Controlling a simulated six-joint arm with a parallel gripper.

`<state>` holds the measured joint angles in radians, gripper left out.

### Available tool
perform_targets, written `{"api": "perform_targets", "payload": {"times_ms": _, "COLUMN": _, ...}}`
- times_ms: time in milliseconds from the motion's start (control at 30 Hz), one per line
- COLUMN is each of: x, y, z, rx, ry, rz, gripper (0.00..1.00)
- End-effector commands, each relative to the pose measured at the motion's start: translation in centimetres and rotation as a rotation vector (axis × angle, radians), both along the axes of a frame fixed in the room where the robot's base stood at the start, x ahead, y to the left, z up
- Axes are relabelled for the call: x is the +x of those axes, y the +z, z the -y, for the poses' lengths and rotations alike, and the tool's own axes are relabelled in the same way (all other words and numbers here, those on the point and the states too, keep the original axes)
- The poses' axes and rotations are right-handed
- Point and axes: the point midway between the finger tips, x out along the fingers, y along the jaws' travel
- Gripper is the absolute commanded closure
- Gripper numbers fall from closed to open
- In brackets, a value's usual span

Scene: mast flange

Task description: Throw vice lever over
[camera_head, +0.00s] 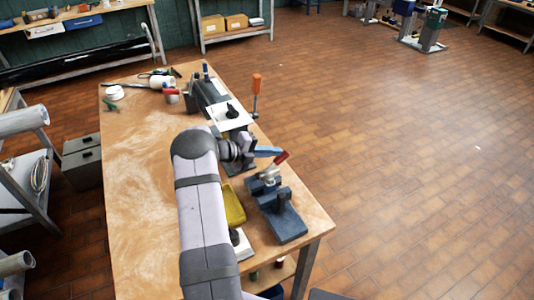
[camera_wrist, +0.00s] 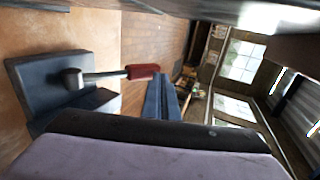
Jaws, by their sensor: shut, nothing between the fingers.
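The blue vice (camera_head: 285,222) sits on the right edge of the wooden bench, and its body also shows at the left of the wrist view (camera_wrist: 40,85). Its lever has a red grip (camera_head: 281,158), which slants up to the right from the vice's far end. The red grip also shows in the wrist view (camera_wrist: 143,71). My gripper (camera_head: 279,151) has blue fingers that point right, close by the red grip. In the wrist view the fingers (camera_wrist: 161,80) are shut with nothing between them, just beside the grip's end. I cannot tell whether they touch it.
A yellow tray (camera_head: 233,206) lies left of the vice, partly behind my arm. The floor to the right is clear.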

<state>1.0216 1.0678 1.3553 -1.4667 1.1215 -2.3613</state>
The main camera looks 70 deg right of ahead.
Motion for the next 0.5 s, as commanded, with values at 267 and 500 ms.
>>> {"api": "perform_targets", "payload": {"times_ms": 267, "x": -0.87, "y": -0.80, "z": 0.84, "rx": -0.001, "ry": 0.000, "rz": -0.001, "gripper": 1.00}}
{"api": "perform_targets", "payload": {"times_ms": 500, "x": -1.01, "y": -0.92, "z": 1.02, "rx": 0.000, "ry": 0.000, "rz": 0.000, "gripper": 1.00}}
